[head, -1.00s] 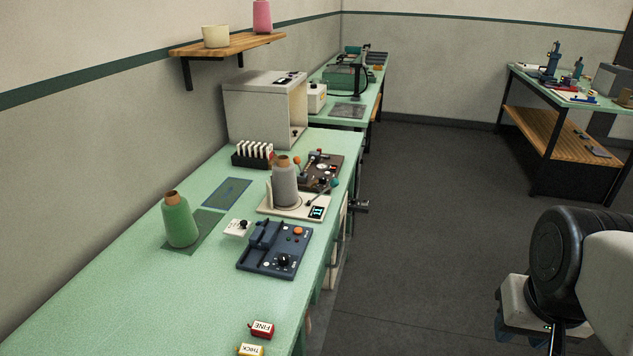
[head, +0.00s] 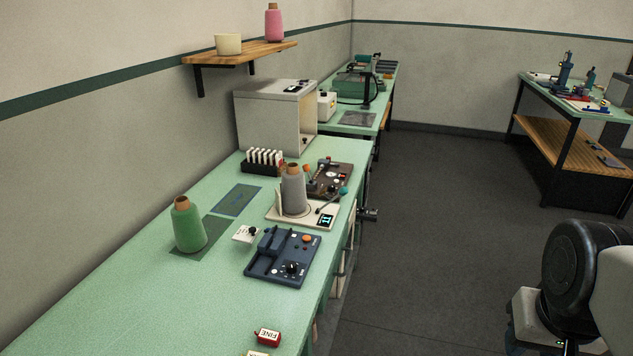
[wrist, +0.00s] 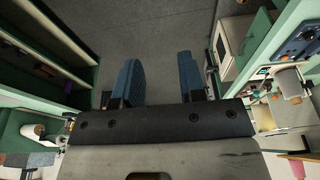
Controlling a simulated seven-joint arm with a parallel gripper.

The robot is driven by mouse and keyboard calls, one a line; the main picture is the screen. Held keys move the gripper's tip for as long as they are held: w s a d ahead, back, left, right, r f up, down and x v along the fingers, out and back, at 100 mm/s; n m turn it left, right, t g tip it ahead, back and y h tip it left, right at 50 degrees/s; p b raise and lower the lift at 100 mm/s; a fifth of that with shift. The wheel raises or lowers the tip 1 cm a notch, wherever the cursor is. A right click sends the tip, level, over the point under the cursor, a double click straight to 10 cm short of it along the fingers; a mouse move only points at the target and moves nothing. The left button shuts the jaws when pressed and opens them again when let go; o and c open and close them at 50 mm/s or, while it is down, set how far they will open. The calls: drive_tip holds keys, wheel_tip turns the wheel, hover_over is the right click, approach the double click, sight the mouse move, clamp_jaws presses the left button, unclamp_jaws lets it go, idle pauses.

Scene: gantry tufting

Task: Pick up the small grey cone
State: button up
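The grey cone (head: 293,192) is a cone of grey yarn with a brown top. It stands upright on a white device (head: 285,216) with a small lit display, on the green bench. In the wrist view a grey cone (wrist: 289,82) shows at the right side, well away from my fingers; I take it to be the same one. My gripper (wrist: 159,78) has two blue fingers spread apart with nothing between them, and dark floor shows beyond. In the head view my arm is at the lower right, over the floor and clear of the bench; my fingertips cannot be made out there.
A larger green cone (head: 188,226) stands left of the grey one. A dark blue device (head: 283,256), a brown control box (head: 330,178) and a rack of white cards (head: 263,163) surround the white device. A red FINE block (head: 267,337) sits near the front. The bench's left part is clear.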

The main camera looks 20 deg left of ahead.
drive_tip(key=shift+o, duration=0.4)
drive_tip(key=o, duration=1.1)
drive_tip(key=m+y, duration=1.1)
drive_tip(key=m, duration=0.4)
hover_over(301, 176)
drive_tip(key=s+d, duration=1.3)
drive_tip(key=d, duration=0.4)
drive_tip(key=w+a+f+m+t, duration=0.1)
drive_tip(key=w+a+f+m, duration=0.1)
drive_tip(key=w+a+f, duration=0.1)
drive_tip(key=w+a+f+m+y, duration=0.1)
drive_tip(key=w+a+f+m, duration=0.1)
drive_tip(key=w+a, duration=0.2)
drive_tip(key=w+a+f+m+t, duration=0.1)
drive_tip(key=w+a+f+m, duration=0.2)
drive_tip(key=a, duration=0.2)
drive_tip(key=shift+w+a+f+t+y, duration=0.3)
drive_tip(key=shift+w+a, duration=0.1)
drive_tip(key=shift+w+a+f+m, duration=0.25)
drive_tip(key=shift+a+m, duration=0.05)
